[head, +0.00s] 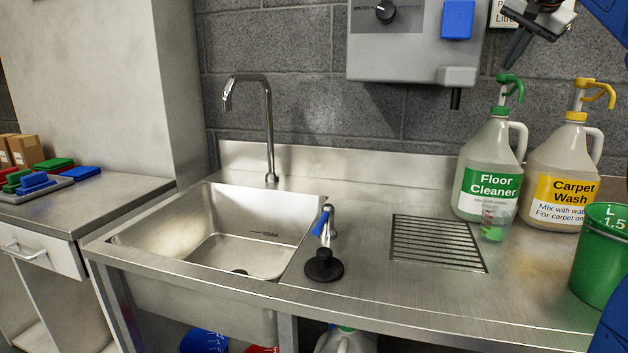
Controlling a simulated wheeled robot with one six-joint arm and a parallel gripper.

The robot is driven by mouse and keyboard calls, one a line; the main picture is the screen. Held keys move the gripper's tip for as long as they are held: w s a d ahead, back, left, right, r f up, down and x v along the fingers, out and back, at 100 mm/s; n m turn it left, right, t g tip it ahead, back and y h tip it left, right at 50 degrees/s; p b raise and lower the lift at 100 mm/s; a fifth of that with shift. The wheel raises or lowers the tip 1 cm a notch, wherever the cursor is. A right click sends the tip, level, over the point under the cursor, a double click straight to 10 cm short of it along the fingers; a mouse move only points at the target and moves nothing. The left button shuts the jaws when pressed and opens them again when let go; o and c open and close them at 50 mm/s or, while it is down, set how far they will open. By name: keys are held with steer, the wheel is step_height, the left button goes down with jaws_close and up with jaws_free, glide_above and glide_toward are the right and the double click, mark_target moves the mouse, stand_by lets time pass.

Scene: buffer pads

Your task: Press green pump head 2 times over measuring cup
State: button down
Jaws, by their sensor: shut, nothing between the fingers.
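The green pump head (509,84) tops the Floor Cleaner jug (487,150), which stands on the steel counter at right. A small clear measuring cup (494,221) stands in front of that jug, below the pump's spout side. Green shows low in the cup; whether it is liquid or the label behind, I cannot tell. My gripper (510,62) is at the upper right, shut and empty, its dark fingers pointing down just above the green pump head. Whether the fingertips touch the pump head is too small to tell.
The Carpet Wash jug (565,165) with a yellow pump stands close on the right. A green bucket (603,255) stands at the right edge. A grey dispenser (414,45) hangs on the wall. A drain grate (438,243), sink (225,232) and tap (268,130) lie left.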

steer(key=shift+r, duration=3)
